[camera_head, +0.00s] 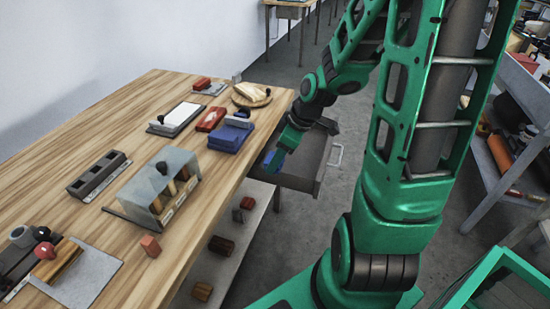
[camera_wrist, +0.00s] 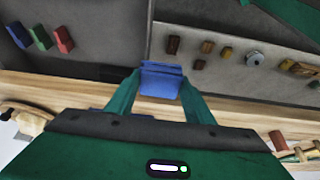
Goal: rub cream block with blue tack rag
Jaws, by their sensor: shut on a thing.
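My gripper (camera_head: 276,155) is at the table's right edge, over the open grey drawer (camera_head: 318,176). In the wrist view its two green fingers (camera_wrist: 160,82) are shut on a small folded blue piece, the blue tack rag (camera_wrist: 161,80). The rag also shows as a blue patch at the fingers in the head view (camera_head: 269,159). I cannot pick out the cream block for certain. A pale slab (camera_head: 181,114) lies on a dark base on the table, and several blocks partly hidden in a grey holder (camera_head: 153,173) are tan to brown.
A blue stack (camera_head: 231,136) and a red block (camera_head: 211,119) sit on the table near the gripper. A round wooden board (camera_head: 251,95) is at the back. The wrist view shows blue, green (camera_wrist: 39,37) and red pieces at upper left. Wooden table (camera_head: 110,130) has bare patches.

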